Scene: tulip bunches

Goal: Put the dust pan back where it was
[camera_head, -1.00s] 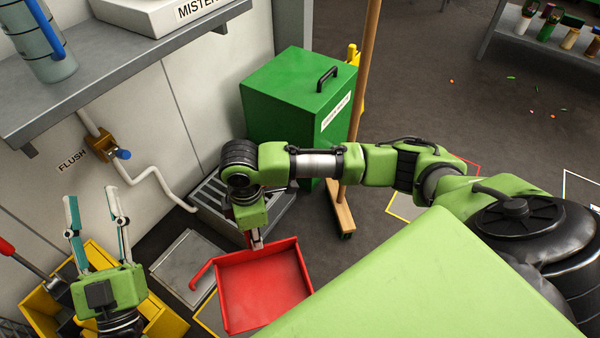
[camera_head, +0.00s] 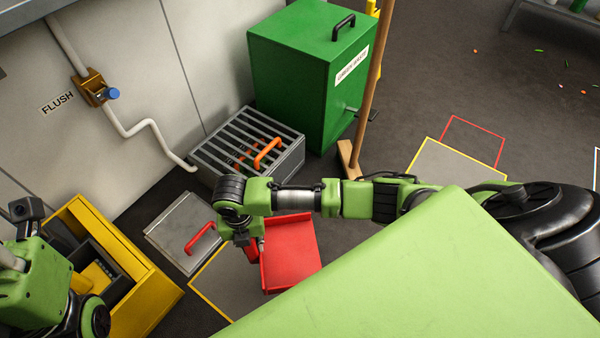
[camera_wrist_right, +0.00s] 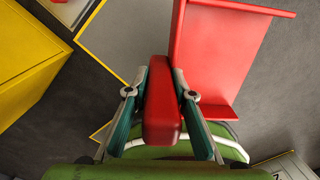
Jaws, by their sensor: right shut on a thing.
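The red dust pan (camera_head: 290,262) is in the head view, partly hidden by my right arm and my green body. My right gripper (camera_head: 250,243) is shut on its handle; in the right wrist view the red handle (camera_wrist_right: 162,110) sits between both fingers and the pan body (camera_wrist_right: 222,55) extends up and right. The pan overlaps the right side of a grey floor patch with a yellow outline (camera_head: 215,290). I cannot tell whether it touches the floor. My left gripper (camera_head: 12,262) is at the left edge, its fingers mostly out of view.
A green bin (camera_head: 300,80), a grated drain box (camera_head: 215,155) with an orange handle, and a metal plate (camera_head: 170,235) with a red handle lie beyond. A broom (camera_head: 370,100) stands beside the bin. A yellow crate (camera_head: 150,290) is at left. Another outlined patch (camera_head: 450,170) is bare.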

